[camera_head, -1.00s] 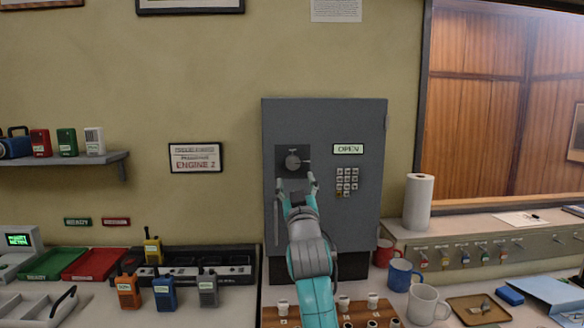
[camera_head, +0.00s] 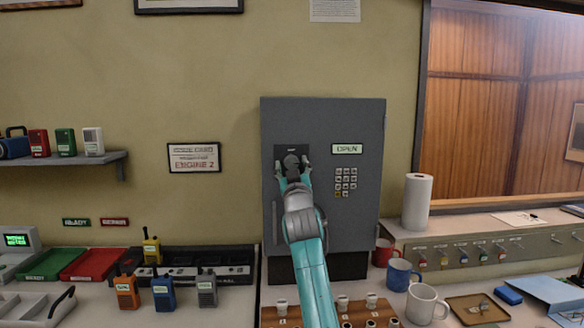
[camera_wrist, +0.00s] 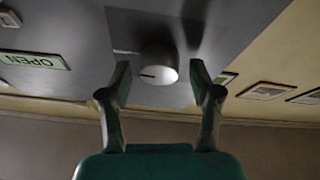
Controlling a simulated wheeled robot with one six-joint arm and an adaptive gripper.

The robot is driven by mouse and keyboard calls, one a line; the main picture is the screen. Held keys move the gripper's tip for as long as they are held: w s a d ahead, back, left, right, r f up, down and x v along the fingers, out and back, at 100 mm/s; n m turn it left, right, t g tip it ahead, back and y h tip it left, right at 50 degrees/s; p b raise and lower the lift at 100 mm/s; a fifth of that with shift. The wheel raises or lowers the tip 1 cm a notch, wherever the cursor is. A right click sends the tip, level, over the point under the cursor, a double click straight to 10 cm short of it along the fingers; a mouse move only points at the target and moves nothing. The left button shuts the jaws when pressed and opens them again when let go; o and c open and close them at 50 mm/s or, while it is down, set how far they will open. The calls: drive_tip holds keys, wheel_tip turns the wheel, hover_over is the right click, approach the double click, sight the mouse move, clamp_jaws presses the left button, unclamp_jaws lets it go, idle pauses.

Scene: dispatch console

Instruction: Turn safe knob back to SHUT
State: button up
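The grey safe (camera_head: 345,220) stands against the wall, its door closed, with a lit sign (camera_head: 347,149) reading OPEN. Its round knob (camera_head: 291,160) sits on a dark plate at the upper left of the door. My gripper (camera_head: 292,166) is in front of the knob, with its fingers spread to either side. In the wrist view the light grey knob (camera_wrist: 158,66) with a dark index line lies between the open fingertips (camera_wrist: 160,72). Gaps show on both sides, so the fingers do not grip it. The gripper partly hides the knob in the head view.
A keypad (camera_head: 345,182) is on the door, right of the knob. Below are radios (camera_head: 163,293), mugs (camera_head: 423,304) and a wooden rack (camera_head: 365,312) under my arm. A paper towel roll (camera_head: 417,201) stands right of the safe.

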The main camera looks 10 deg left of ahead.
drive_tip(key=c, duration=0.9)
drive_tip(key=shift+o, duration=0.2)
drive_tip(key=shift+n+y, duration=0.3)
drive_tip(key=shift+n, duration=0.3)
drive_tip(key=shift+d+n+g+y, duration=0.1)
drive_tip(key=shift+n+g+y, duration=0.35)
drive_tip(key=shift+n, duration=0.75)
drive_tip(key=shift+d+n+g+y, duration=0.1)
drive_tip(key=shift+n+g+y, duration=0.15)
drive_tip(key=shift+n+y, duration=0.65)
drive_tip(key=n+g, duration=0.1)
drive_tip(key=n, duration=0.2)
drive_tip(key=n+g+y, duration=0.1)
drive_tip(key=n, duration=0.3)
drive_tip(key=shift+y, duration=0.25)
drive_tip(key=n+g, duration=0.1)
drive_tip(key=n, duration=0.1)
drive_tip(key=n+g, duration=0.1)
drive_tip(key=n, duration=0.2)
drive_tip(key=shift+w+g, duration=0.1)
drive_tip(key=shift+g, duration=0.2)
drive_tip(key=shift+r+n+g, duration=0.1)
drive_tip(key=shift+n+g, duration=0.6)
drive_tip(key=shift+n, duration=1.6)
